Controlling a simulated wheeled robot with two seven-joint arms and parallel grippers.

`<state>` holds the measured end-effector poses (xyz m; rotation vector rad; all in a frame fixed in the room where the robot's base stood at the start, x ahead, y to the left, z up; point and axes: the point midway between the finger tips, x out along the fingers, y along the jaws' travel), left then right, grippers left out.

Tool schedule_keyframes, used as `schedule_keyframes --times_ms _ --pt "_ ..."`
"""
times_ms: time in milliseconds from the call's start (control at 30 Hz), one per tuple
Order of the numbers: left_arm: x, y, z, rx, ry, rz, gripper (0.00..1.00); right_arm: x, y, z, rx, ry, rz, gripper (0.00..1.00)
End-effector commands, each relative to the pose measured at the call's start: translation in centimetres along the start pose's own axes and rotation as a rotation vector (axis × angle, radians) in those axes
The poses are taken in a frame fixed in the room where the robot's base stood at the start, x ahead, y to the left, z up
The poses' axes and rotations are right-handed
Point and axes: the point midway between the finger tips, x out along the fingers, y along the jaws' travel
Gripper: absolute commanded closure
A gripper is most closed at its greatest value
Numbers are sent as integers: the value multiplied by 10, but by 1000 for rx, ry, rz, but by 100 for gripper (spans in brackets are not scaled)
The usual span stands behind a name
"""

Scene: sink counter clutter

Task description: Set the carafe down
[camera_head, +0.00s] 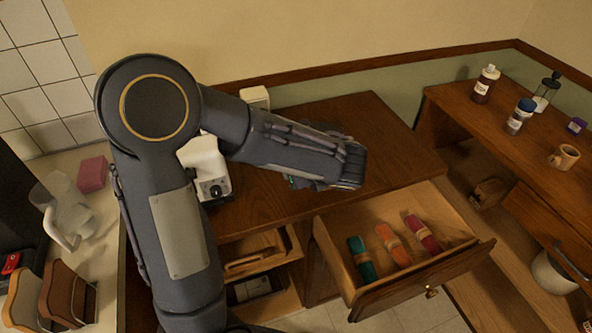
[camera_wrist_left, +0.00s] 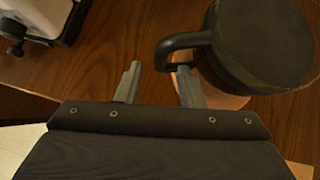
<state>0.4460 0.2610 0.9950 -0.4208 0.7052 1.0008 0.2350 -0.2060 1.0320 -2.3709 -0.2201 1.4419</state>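In the left wrist view, the carafe (camera_wrist_left: 265,45) shows a black round lid, a black handle and a little of its pinkish body. It is at the upper right, over the brown wooden top. I cannot tell whether its base touches the wood. My left gripper (camera_wrist_left: 159,70) has its two fingers apart with bare wood showing between them. The right-hand finger is close to the handle's end; I cannot tell whether they touch. In the head view, my left arm hides the gripper and the carafe. My right gripper is not in view.
A white machine (camera_head: 207,168) stands on the cabinet top (camera_head: 365,115). Below, an open drawer (camera_head: 335,255) holds green, orange and red rolled bundles. A shelf (camera_head: 470,105) at right carries jars, a press and a mug. A clear pitcher (camera_head: 70,215) stands on the left counter.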

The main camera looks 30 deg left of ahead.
Motion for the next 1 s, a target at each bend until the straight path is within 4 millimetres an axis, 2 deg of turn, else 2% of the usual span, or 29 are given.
schedule_keyframes --times_ms 200,400,567,667,767,900,1000 --pt "-50 -1 0 0 -1 -7 65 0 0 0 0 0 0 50" --pt "-85 -1 0 1 -1 -3 65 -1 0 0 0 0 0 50" --pt "-98 2 0 -7 5 1 65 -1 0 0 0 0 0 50" --pt "-96 19 1 -102 57 23 65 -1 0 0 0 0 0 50" --pt "-89 58 -3 -347 187 81 65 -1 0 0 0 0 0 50" --pt "-88 121 -28 -908 459 216 65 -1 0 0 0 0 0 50" --pt "-99 148 -52 -1342 655 330 65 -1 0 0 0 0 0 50"
